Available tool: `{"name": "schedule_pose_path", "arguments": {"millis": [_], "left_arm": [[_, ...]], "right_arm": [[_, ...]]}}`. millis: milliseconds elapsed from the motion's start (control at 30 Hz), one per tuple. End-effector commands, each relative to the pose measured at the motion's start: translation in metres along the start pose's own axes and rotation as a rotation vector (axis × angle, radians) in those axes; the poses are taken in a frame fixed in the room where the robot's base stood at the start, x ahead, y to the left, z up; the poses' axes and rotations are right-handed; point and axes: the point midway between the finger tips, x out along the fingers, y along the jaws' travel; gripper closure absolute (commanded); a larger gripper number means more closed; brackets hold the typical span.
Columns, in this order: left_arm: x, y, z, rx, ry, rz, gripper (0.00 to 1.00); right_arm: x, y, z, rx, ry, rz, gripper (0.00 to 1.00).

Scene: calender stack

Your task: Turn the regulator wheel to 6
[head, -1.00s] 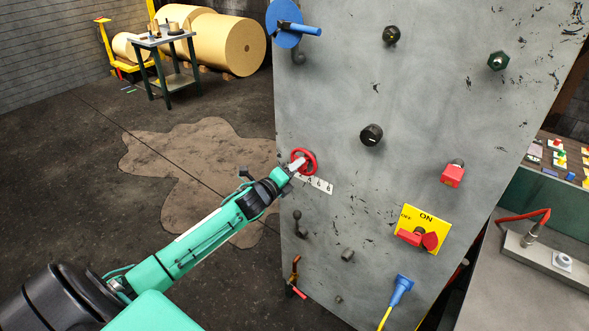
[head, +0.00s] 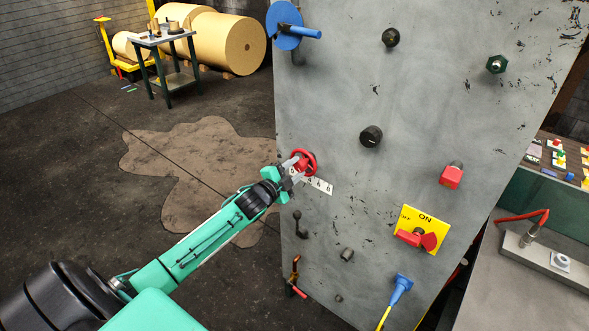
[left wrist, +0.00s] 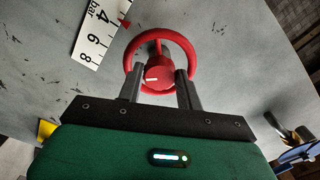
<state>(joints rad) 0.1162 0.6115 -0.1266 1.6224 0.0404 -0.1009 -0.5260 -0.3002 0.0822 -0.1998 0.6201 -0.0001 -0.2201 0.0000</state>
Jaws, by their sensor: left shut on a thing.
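The red regulator wheel (head: 304,162) is on the left part of the grey panel (head: 330,90). It also shows in the left wrist view (left wrist: 163,37), with a white mark on its red hub. A white scale (head: 320,184) lies beside it; in the left wrist view the scale (left wrist: 97,33) reads "bar", 4, 6 and 8, with a small red pointer near the 4. My left gripper (head: 293,166) is at the wheel, its two fingers (left wrist: 161,84) shut on the wheel's near part around the hub. The exact contact is partly hidden. My right gripper is not in view.
Around the wheel the panel carries a blue crank wheel (head: 285,24), a black knob (head: 371,136), a red knob (head: 452,176), a yellow ON/OFF switch plate (head: 430,226) and a blue plug (head: 401,287). Open floor lies left.

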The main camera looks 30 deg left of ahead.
Motion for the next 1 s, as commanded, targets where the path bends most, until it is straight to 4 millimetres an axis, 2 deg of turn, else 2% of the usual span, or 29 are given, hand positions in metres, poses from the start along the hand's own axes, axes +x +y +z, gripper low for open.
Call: {"name": "schedule_pose_path", "arguments": {"millis": [1000], "left_arm": [[0.0,0.002,-0.001,-0.965,-0.001,0.0,0.87]], "right_arm": [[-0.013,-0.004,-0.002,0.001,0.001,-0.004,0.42]]}}
